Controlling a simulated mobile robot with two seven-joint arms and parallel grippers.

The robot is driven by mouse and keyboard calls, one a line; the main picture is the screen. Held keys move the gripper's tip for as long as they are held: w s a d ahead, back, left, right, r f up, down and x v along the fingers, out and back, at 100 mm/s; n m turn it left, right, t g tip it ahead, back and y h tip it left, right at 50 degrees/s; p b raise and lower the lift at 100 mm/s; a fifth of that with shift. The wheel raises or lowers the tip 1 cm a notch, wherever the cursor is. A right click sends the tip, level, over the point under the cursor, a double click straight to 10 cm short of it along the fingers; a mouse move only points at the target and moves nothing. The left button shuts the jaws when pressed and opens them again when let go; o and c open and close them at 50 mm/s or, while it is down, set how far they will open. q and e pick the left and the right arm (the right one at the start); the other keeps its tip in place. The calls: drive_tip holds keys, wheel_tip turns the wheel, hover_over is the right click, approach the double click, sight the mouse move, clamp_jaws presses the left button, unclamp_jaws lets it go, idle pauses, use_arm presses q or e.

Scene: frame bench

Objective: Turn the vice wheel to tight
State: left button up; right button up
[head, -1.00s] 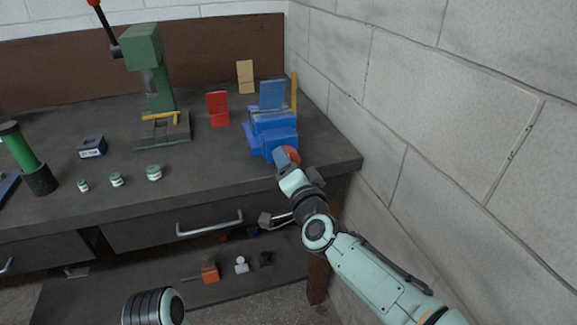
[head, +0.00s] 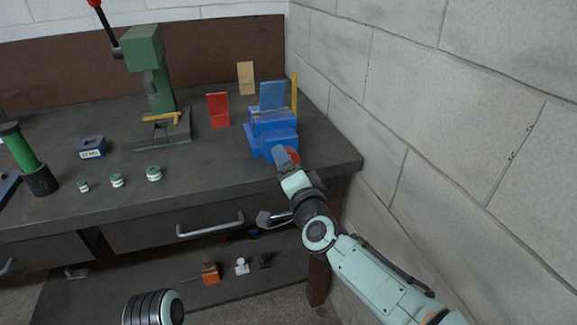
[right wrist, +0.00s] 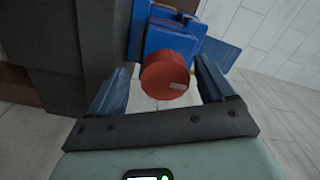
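A blue vice (head: 272,133) stands on the bench at its right end, near the block wall. Its round red wheel (right wrist: 166,75) faces my right gripper and has a pale mark on its right side. The wheel also shows in the head view (head: 293,155), partly hidden by the gripper. My right gripper (right wrist: 158,88) is open, with one finger on each side of the wheel; I cannot tell whether either finger touches it. In the head view, part of my left arm shows at the bottom, but its gripper is out of view.
A green press (head: 158,85) stands left of the vice, with red (head: 218,109) and tan (head: 246,78) upright pieces between. Several small jars sit near the bench front. A drawer handle (head: 210,226) sticks out below. The block wall (head: 460,120) closes off the right.

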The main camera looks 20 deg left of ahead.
drive_tip(key=shift+s+r, duration=0.1)
drive_tip(key=shift+r, duration=0.1)
use_arm(q)
drive_tip(key=shift+s+a+f+g+b, duration=0.1)
drive_tip(key=shift+s+f+g+b, duration=0.1)
drive_tip(key=shift+s+f+b, duration=0.25)
drive_tip(key=shift+s+a+f+g+b, duration=0.1)
drive_tip(key=shift+s+f+g, duration=0.2)
drive_tip(key=shift+s, duration=0.35)
use_arm(e)
drive_tip(key=v, duration=1.3)
drive_tip(key=shift+d, duration=0.15)
drive_tip(key=shift+s+f, duration=0.1)
drive_tip(key=shift+f, duration=0.05)
